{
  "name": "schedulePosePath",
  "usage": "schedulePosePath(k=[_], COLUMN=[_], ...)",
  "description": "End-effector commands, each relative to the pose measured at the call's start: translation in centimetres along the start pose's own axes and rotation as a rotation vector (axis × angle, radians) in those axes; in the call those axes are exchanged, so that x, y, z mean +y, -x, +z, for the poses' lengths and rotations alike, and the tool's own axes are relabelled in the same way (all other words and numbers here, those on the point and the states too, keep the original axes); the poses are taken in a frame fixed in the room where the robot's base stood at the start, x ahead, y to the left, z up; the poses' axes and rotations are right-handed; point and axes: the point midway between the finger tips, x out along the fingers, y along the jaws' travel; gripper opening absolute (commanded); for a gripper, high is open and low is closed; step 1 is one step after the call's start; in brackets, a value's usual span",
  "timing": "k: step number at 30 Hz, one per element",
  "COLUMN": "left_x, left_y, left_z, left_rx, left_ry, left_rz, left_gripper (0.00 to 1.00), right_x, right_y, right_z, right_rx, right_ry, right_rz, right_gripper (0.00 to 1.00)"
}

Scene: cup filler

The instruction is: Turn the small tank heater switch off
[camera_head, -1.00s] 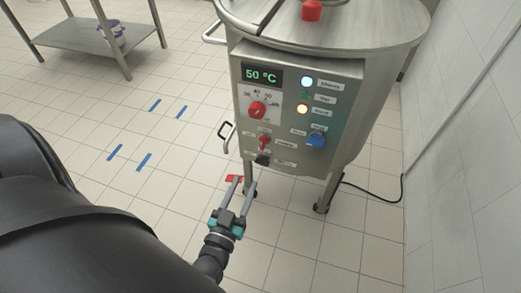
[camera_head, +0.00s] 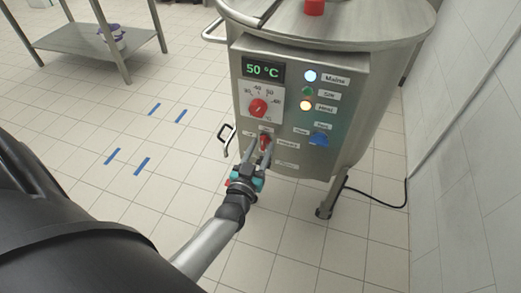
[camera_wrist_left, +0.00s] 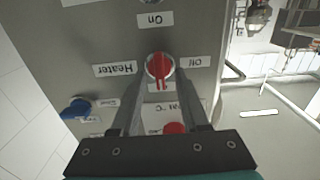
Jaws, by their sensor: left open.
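The small tank (camera_head: 345,150) has a grey control panel (camera_head: 282,115) on its front. The red heater switch (camera_head: 265,141) sits low on the panel; in the left wrist view the red switch (camera_wrist_left: 159,68) shows upside down, among labels "Off" (camera_wrist_left: 189,62), "Heater" (camera_wrist_left: 115,69) and "On" (camera_wrist_left: 155,19). Its red bar is upright in that view. My right gripper is not in view.
Above the switch are a red temperature dial (camera_head: 258,107) and a display (camera_head: 263,70) reading 50 °C. A blue knob (camera_head: 320,139) is to the right. A steel table (camera_head: 75,38) stands back left.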

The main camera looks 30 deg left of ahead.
Motion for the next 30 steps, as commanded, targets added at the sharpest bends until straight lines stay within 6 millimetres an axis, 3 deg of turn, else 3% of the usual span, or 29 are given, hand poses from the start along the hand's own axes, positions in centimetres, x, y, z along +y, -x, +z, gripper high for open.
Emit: schedulePosePath(k=[8, 20, 30], left_x=[-0.03, -0.02, -0.01], left_y=[-0.12, -0.08, -0.07], left_z=[-0.04, -0.02, -0.01], left_rx=[0.000, 0.000, 0.000], left_ry=[-0.001, -0.001, -0.001], left_rz=[0.000, 0.000, 0.000], left_gripper=[0.45, 0.00, 0.00], right_x=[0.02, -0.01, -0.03], right_y=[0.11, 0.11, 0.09], right_z=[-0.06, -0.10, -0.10], right_rx=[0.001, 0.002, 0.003], right_ry=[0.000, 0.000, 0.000], right_rz=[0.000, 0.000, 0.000], right_gripper=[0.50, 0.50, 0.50])
